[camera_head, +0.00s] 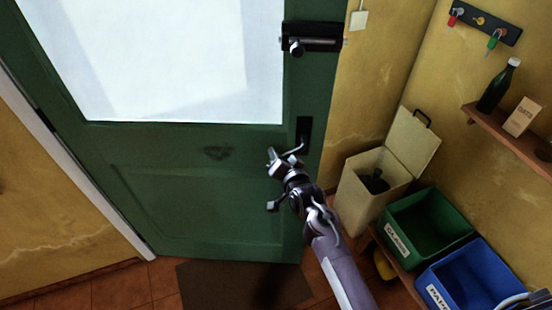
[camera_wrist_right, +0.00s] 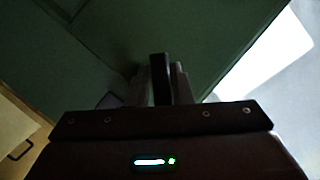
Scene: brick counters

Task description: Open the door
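The green door (camera_head: 180,205) with a large pale pane fills the left and middle of the head view and looks shut. Its lever handle (camera_head: 293,151) sits on a dark plate near the right edge. A dark bolt lock (camera_head: 312,37) with a silver knob is higher on that edge. My right gripper (camera_head: 271,180) is just below the lever, close to the door. In the right wrist view its fingers (camera_wrist_right: 160,85) show near the dark green door; whether they hold or touch the lever is unclear.
A cream bin (camera_head: 355,202) with raised lid stands right of the door, beside green (camera_head: 435,225) and blue crates (camera_head: 480,270). A shelf (camera_head: 510,137) holds a bottle and a box. A key rack (camera_head: 487,20) hangs above. A dark mat (camera_head: 235,287) lies before the door.

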